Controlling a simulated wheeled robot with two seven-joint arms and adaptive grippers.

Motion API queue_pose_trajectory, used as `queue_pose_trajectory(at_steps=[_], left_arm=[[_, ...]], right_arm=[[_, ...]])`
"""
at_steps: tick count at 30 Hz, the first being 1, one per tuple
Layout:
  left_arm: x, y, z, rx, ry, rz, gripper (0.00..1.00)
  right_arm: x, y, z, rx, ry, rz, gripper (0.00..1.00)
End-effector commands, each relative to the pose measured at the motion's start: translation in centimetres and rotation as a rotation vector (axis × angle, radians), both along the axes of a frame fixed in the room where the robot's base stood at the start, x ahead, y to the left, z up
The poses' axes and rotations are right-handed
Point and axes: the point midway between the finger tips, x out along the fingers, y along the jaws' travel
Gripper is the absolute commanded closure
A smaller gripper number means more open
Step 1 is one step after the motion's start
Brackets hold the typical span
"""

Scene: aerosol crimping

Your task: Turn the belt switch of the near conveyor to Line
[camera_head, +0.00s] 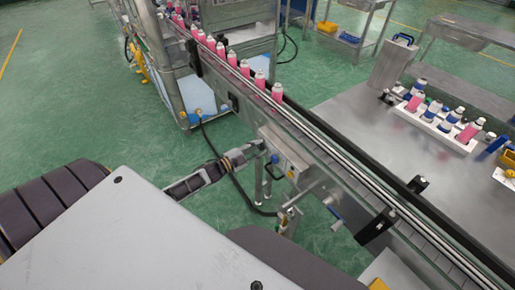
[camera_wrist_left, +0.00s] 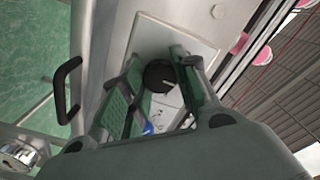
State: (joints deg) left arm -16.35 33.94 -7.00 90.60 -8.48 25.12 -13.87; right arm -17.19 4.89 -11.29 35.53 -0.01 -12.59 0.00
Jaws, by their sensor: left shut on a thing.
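The near conveyor (camera_head: 345,165) runs diagonally across the head view. A grey control box (camera_head: 296,160) is fixed to its near side. My left gripper (camera_head: 257,149) reaches this box from the left. In the left wrist view, the black round knob of the belt switch (camera_wrist_left: 158,76) sits on a pale plate (camera_wrist_left: 172,34). The two fingers of my left gripper (camera_wrist_left: 160,72) are on either side of the knob, shut on it. The knob's pointer and label cannot be read. My right gripper is in neither view.
Pink cans (camera_head: 260,80) stand in a row on the far part of the belt. A white rack (camera_head: 440,122) with cans stands on the table at right. A black handle (camera_wrist_left: 66,90) sticks out beside the switch plate. A cable hangs below my left arm.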

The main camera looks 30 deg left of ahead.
Motion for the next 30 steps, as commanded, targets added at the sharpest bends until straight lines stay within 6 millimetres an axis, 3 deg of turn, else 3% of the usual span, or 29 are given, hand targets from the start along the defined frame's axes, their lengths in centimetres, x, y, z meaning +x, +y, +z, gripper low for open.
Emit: queue_pose_trajectory(at_steps=[8, 9, 13, 30], left_arm=[[-0.1, 0.0, -0.2, 0.000, 0.003, 0.000, 0.94], [-0.1, 0.0, -0.2, 0.000, 0.003, 0.000, 0.65], [-0.1, 0.0, -0.1, 0.000, 0.003, 0.000, 0.48], [-0.5, 0.2, -0.1, -0.002, 0.001, -0.001, 0.47]], right_arm=[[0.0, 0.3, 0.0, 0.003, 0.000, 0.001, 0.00], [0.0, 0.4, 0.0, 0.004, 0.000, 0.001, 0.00], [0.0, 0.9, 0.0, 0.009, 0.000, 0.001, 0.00], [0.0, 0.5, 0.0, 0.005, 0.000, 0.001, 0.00]])
